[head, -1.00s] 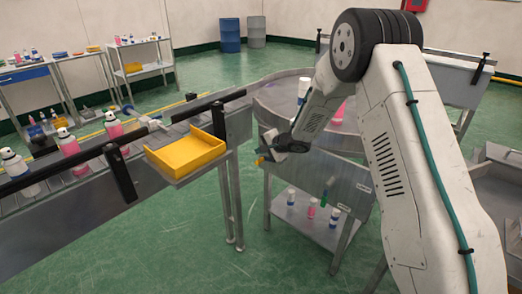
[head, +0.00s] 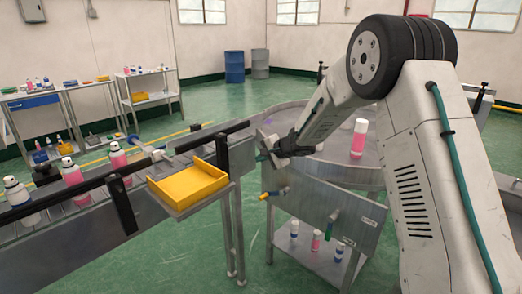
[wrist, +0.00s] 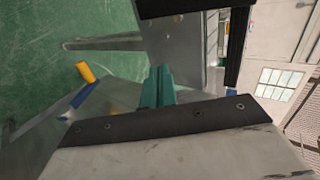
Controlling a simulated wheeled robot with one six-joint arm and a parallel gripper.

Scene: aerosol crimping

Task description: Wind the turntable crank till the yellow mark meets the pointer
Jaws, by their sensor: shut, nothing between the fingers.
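The grey round turntable (head: 285,112) is at centre in the head view, partly behind my arm. Its crank is low on the front panel, with a yellow grip (head: 264,195) and a blue part (head: 280,191). In the wrist view the yellow grip (wrist: 85,72) and blue part (wrist: 82,99) lie left of my fingers. My gripper (head: 264,155) is shut and empty, above the crank and apart from it, near the turntable's edge. Its teal fingertips show together in the wrist view (wrist: 157,84). I cannot make out the yellow mark or the pointer.
A pink bottle (head: 358,139) stands on the turntable. A yellow tray (head: 190,187) is close left of my gripper, beside a conveyor (head: 60,225) with bottles and a black rail. A green handle (head: 333,216) sits on the front panel.

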